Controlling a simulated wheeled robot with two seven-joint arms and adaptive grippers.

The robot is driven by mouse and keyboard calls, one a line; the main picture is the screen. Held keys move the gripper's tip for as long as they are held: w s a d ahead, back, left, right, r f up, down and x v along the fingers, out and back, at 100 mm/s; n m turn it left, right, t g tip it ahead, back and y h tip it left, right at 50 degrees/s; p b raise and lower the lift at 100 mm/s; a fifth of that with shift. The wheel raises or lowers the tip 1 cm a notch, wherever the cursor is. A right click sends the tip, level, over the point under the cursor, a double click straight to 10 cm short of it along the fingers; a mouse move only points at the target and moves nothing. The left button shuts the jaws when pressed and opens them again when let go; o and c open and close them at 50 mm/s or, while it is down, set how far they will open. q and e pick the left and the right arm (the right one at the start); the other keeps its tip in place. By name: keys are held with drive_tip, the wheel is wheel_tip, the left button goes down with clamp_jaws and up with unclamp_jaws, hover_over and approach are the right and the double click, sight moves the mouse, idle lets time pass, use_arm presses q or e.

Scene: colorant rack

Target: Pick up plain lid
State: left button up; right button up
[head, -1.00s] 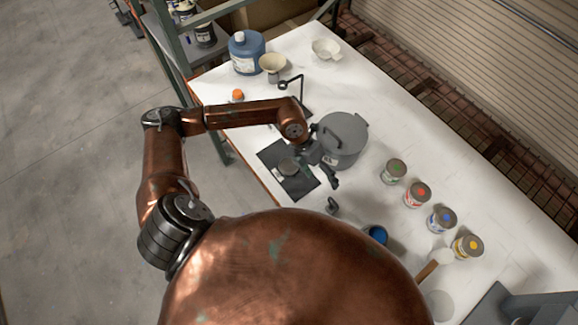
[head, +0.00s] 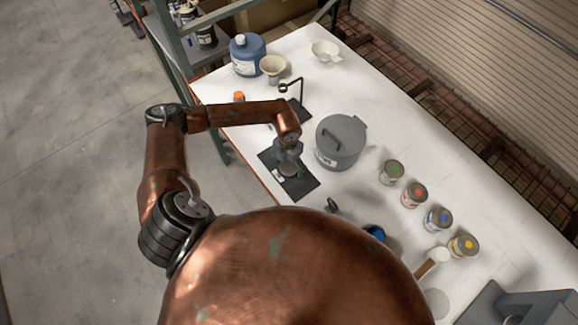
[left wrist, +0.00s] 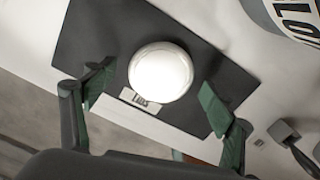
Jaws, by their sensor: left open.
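A round, pale, plain lid-like top (left wrist: 160,72) lies over the black mat in the left wrist view. My right gripper is not in view.
A grey lidded pot (head: 341,142) stands just right of the black mat (head: 301,187). A small black object (head: 332,204) and blue-topped container (head: 375,233) are nearer. A black stand (head: 298,91) is behind.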

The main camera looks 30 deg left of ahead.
use_arm(q)
drive_tip(key=shift+c, duration=0.4)
drive_tip(key=c, duration=0.8)
